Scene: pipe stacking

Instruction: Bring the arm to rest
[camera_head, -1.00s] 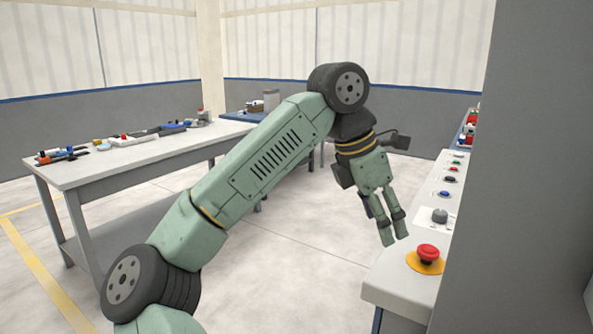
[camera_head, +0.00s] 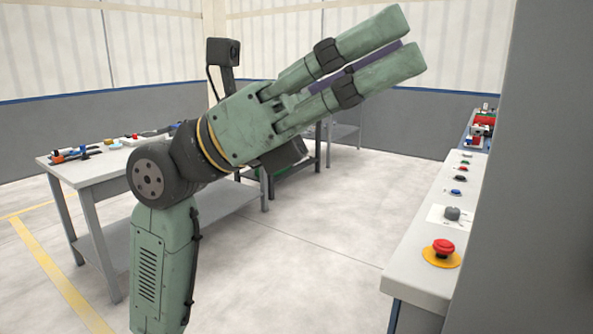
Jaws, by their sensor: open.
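My gripper (camera_head: 397,47) is raised in the upper middle of the head view, pointing up and to the right. Its two green fingers are apart and nothing shows between them except a purple-grey part behind. My arm rises from the bottom left, bends at a dark wheel-like joint, and runs right to the gripper. A small dark camera on a bracket sticks up from my wrist. The gripper is in free air, touching nothing that I can see.
A white table (camera_head: 85,168) with several small tools stands at the left, partly behind my arm. A control bench (camera_head: 425,270) with a red emergency button (camera_head: 443,247) and several other buttons runs along the right, beside a grey panel (camera_head: 530,180). The floor (camera_head: 320,230) between is clear.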

